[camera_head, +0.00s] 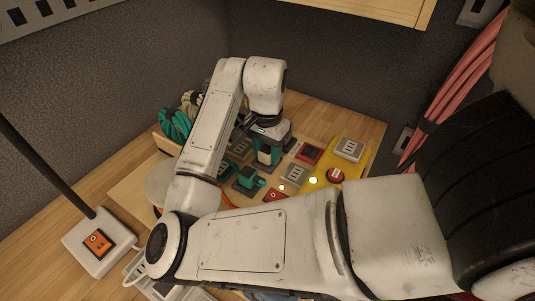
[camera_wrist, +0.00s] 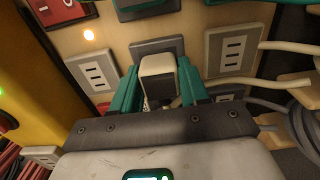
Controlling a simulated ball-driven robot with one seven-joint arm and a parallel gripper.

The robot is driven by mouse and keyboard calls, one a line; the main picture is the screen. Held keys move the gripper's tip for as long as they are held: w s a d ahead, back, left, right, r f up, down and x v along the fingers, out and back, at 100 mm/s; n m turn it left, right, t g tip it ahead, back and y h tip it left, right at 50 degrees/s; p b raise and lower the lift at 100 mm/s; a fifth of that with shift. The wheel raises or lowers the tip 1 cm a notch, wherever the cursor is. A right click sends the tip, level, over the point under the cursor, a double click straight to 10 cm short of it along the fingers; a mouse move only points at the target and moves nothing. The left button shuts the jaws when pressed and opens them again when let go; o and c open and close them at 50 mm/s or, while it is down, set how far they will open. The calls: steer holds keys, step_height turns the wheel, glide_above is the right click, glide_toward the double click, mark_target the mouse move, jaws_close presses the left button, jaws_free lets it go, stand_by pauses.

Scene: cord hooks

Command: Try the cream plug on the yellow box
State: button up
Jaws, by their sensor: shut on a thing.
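The cream plug (camera_wrist: 158,78) is between the teal fingers of my gripper (camera_wrist: 158,88) in the wrist view, and the fingers are shut on it. Beyond it in the picture is a dark grey socket plate (camera_wrist: 156,46); I cannot tell whether plug and plate touch. In the head view my gripper (camera_head: 268,160) points down over the socket board, and the plug is not clear there. The yellow box (camera_head: 376,160) is at the right of the board, apart from my gripper. Its yellow side (camera_wrist: 32,75) also shows at the left of the wrist view.
A red button (camera_head: 335,175) and a lit lamp (camera_head: 313,180) are near. Coiled teal cord (camera_head: 173,123) is in a bin.

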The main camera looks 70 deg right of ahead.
mark_target(267, 149)
steer(key=shift+r, duration=0.1)
jaws_close()
steer(key=shift+r+p, duration=2.85)
steer(key=shift+r, duration=0.1)
